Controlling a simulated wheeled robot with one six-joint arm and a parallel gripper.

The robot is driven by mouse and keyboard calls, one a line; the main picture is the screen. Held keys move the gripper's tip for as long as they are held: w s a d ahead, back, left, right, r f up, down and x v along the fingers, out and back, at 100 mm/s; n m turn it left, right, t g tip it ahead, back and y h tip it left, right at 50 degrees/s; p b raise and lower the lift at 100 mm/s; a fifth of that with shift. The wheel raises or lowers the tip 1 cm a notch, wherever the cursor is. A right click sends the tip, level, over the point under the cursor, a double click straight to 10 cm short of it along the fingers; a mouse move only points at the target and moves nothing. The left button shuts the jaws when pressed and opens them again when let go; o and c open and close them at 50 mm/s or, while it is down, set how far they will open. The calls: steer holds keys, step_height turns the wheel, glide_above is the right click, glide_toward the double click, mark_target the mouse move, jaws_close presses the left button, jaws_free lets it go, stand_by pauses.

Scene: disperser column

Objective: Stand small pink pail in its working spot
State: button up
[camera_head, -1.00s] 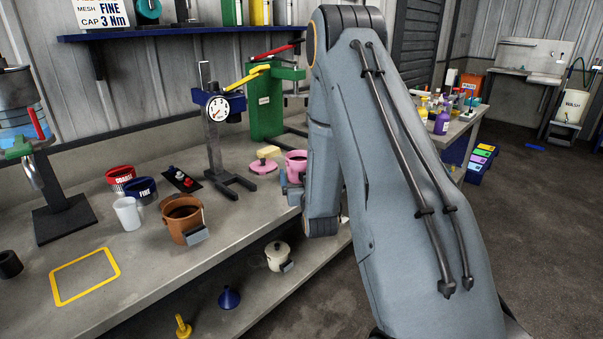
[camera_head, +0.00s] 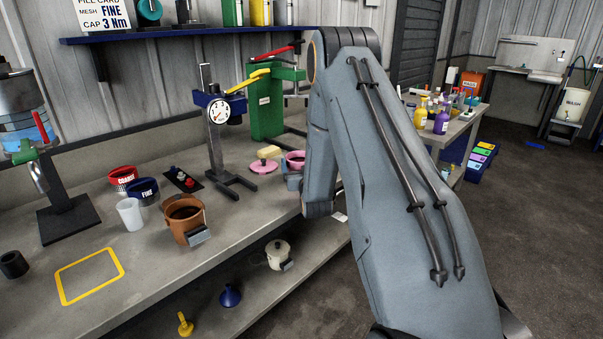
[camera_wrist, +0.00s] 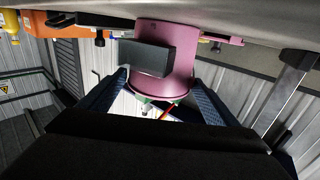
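The small pink pail (camera_head: 295,157) stands on the bench behind my forearm, to the right of a pink lid-like disc (camera_head: 264,166). My arm hides part of it. In the wrist view the pail (camera_wrist: 180,50) appears upside down, with a dark grey block (camera_wrist: 147,58) on its near side. My gripper (camera_wrist: 160,85) has its two fingers spread apart, with the pail and block ahead of and between them. I see no clear contact. A yellow outlined square (camera_head: 62,285) is marked on the bench at the left, empty.
A brown pail (camera_head: 184,228), a white cup (camera_head: 130,214) and red and blue bands (camera_head: 142,190) stand on the bench. A dial stand (camera_head: 213,150) and a green press (camera_head: 265,110) rise near the pink pail. A cream pot (camera_head: 277,254) sits on the lower shelf.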

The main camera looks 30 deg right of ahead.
steer(key=c, duration=0.9)
steer(key=shift+r, duration=0.15)
